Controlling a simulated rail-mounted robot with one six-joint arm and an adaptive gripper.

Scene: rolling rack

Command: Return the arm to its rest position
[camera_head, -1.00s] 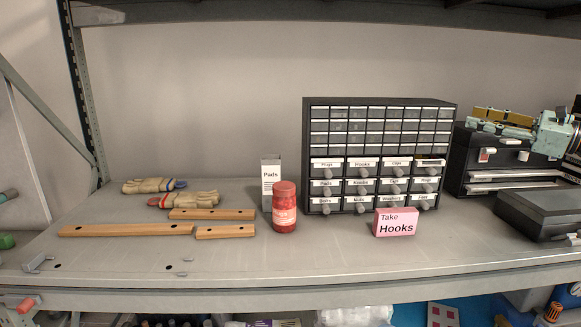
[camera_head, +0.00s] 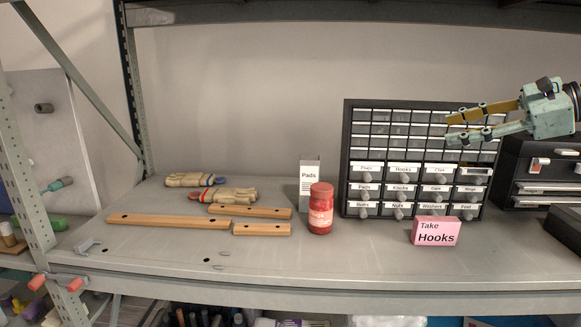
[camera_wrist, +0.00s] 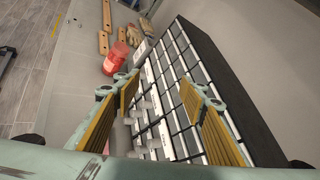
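My gripper (camera_head: 484,124) is at the right of the head view, in front of the upper right part of the black drawer cabinet (camera_head: 346,150). Its two yellow-padded fingers are spread apart with nothing between them. In the wrist view my gripper (camera_wrist: 160,112) is also open, and the cabinet's labelled drawers show beyond and between the fingers. The arm behind the gripper runs out of the right edge of the head view, so most of it is hidden.
A pink "Take Hooks" box (camera_head: 436,231), a red jar (camera_head: 321,209) and a "Pads" box (camera_head: 309,187) stand near the cabinet. Gloves (camera_head: 222,195) and wooden bars (camera_head: 168,221) lie left. A black toolbox (camera_head: 540,172) is at right. The front shelf strip is mostly clear.

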